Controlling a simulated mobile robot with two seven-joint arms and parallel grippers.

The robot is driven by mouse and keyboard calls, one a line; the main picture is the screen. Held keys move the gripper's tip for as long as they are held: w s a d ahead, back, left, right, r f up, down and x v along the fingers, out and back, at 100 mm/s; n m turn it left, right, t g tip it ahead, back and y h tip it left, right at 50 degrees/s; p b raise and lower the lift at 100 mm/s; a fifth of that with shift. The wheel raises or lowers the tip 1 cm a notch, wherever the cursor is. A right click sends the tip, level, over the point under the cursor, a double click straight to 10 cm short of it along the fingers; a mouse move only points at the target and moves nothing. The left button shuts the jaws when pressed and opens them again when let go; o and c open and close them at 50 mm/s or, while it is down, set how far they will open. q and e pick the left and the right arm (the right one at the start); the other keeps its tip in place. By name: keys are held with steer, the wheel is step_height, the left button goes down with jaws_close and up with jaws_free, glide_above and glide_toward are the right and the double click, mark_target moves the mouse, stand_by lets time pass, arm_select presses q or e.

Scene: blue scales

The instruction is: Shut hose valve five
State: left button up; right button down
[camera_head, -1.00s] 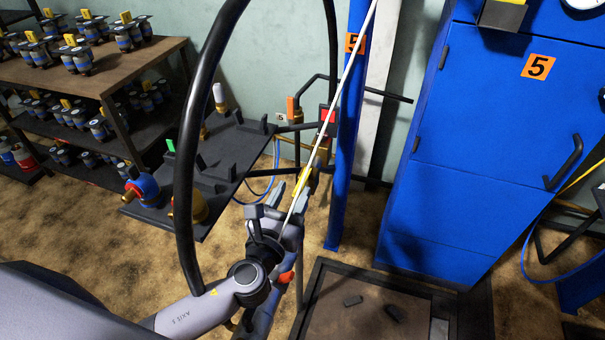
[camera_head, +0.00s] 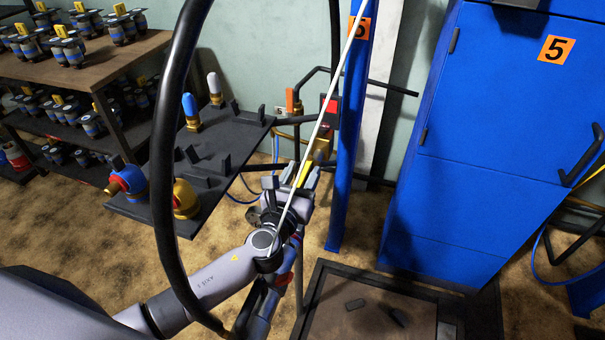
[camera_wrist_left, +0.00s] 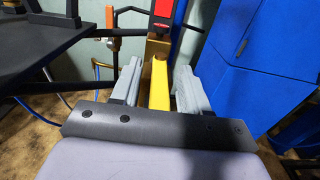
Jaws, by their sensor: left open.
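Beside the blue post (camera_head: 345,130) with an orange 5 label (camera_head: 357,28) is a fitting with a red part (camera_head: 329,104) and a brass body (camera_head: 320,148). I take this to be hose valve five. In the left wrist view, the red and black part (camera_wrist_left: 163,12) stands above the brass body (camera_wrist_left: 157,47), and a yellow bar (camera_wrist_left: 159,85) runs down toward me. My left gripper (camera_head: 293,176) is open at the fitting. Its fingers (camera_wrist_left: 158,72) stand on either side of the yellow bar, with visible gaps. My right gripper is not in view.
A black tray (camera_head: 225,150) with coloured nozzles is left of the gripper. An orange-handled valve (camera_head: 290,100) and black pipes are behind. A blue cabinet (camera_head: 480,150) stands right. A black hose (camera_head: 165,140) loops in front; a thin white rod (camera_head: 325,110) crosses the view.

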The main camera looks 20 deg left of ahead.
arm_select(q)
steer(key=shift+w, duration=0.3)
jaws_close()
stand_by(0.3)
